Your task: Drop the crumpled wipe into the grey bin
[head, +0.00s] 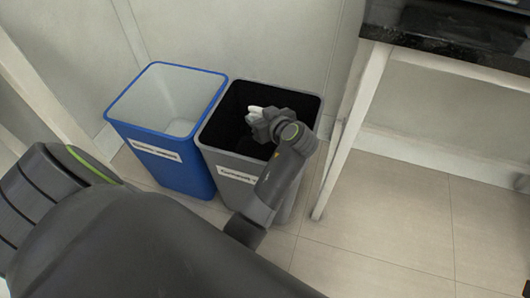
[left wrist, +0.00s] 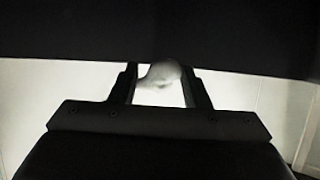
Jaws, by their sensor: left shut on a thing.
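The crumpled wipe (left wrist: 160,74) is a small white lump between the two fingers of my left gripper (left wrist: 160,88) in the left wrist view. In the head view, my left gripper (head: 256,114) is over the opening of the grey bin (head: 228,165), and a bit of white shows at its fingertips. The gripper is shut on the wipe. The grey bin has a dark inside and a label on its front. My left wrist and forearm hide part of its right side. My right gripper is not in view.
A blue bin (head: 172,172) with a pale inside stands directly left of the grey bin. A dark-topped table (head: 440,57) with a white leg (head: 345,130) is to the right. The wall is close behind the bins.

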